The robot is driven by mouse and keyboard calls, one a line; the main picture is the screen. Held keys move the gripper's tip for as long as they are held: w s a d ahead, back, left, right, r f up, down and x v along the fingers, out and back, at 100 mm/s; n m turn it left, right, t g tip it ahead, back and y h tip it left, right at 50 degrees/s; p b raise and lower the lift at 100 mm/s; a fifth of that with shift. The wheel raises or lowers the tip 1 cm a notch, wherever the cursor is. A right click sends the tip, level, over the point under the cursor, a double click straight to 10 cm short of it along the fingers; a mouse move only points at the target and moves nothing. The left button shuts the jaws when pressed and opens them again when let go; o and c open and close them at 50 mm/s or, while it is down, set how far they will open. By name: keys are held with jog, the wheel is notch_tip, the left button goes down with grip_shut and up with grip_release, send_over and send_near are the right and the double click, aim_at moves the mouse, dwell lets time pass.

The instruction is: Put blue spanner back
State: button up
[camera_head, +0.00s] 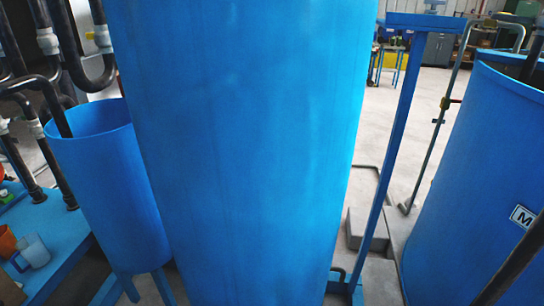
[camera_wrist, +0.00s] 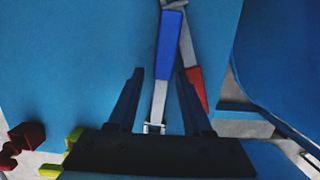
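In the wrist view, the blue spanner (camera_wrist: 170,46) has a blue grip and a bare metal shaft running down the picture. It lies over a blue surface (camera_wrist: 75,60). My gripper (camera_wrist: 160,72) is open, with its two dark fingers on either side of the spanner and a gap to each side of it. A second spanner with a red grip (camera_wrist: 195,76) lies slantwise beside it, its upper end close to the blue one, near my right finger. Neither spanner nor my gripper can be made out in the head view.
A large blue cylinder (camera_head: 245,130) blocks the middle of the head view. A smaller blue tank (camera_head: 110,190) and a blue table (camera_head: 50,235) with an orange cup (camera_head: 7,242) are left. Another blue tank (camera_head: 475,190) is right. A dark red object (camera_wrist: 27,136) shows in the wrist view.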

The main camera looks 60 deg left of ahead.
jog(key=shift+s+f, duration=0.1)
jog(key=shift+f, duration=0.05)
